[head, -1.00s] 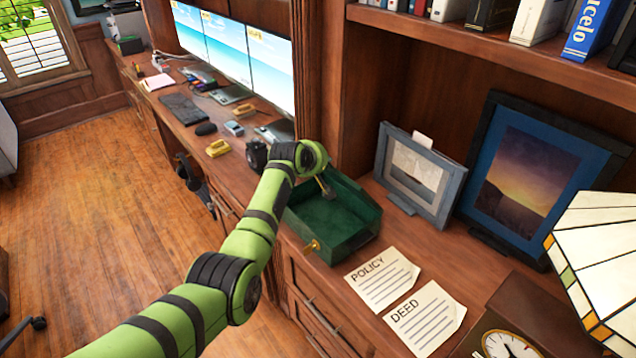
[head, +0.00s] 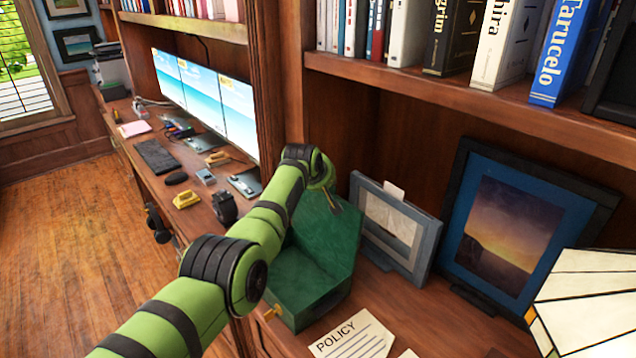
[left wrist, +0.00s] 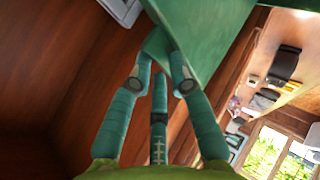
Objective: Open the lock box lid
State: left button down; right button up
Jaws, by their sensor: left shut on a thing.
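The dark green lock box (head: 307,306) stands on the wooden desk, with a small brass catch (head: 272,313) at its front. Its green lid (head: 328,238) is tilted up, well clear of the box's front. My left gripper (head: 335,203) is at the lid's upper edge; my arm covers the left part of the box and lid. In the left wrist view my left gripper (left wrist: 165,70) is shut on the edge of the green lid (left wrist: 205,35). My right gripper is in neither view.
A grey picture frame (head: 392,232) stands close right of the lid, with a larger dark frame (head: 520,225) beyond. A policy paper (head: 355,340) lies in front. A bookshelf (head: 450,98) overhangs the desk. A lamp (head: 585,300) is at right.

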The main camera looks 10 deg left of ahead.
pick_arm(q)
jog(key=shift+w+d, duration=0.1)
dwell(0.5)
jog(key=c, duration=1.3)
grip_release()
jog(key=shift+d, duration=0.1)
jog(key=shift+d+f, duration=0.1)
jog(key=shift+f, duration=0.15)
jog(key=shift+s+r, duration=0.35)
jog(key=shift+r, duration=0.25)
jog(key=v, duration=1.1)
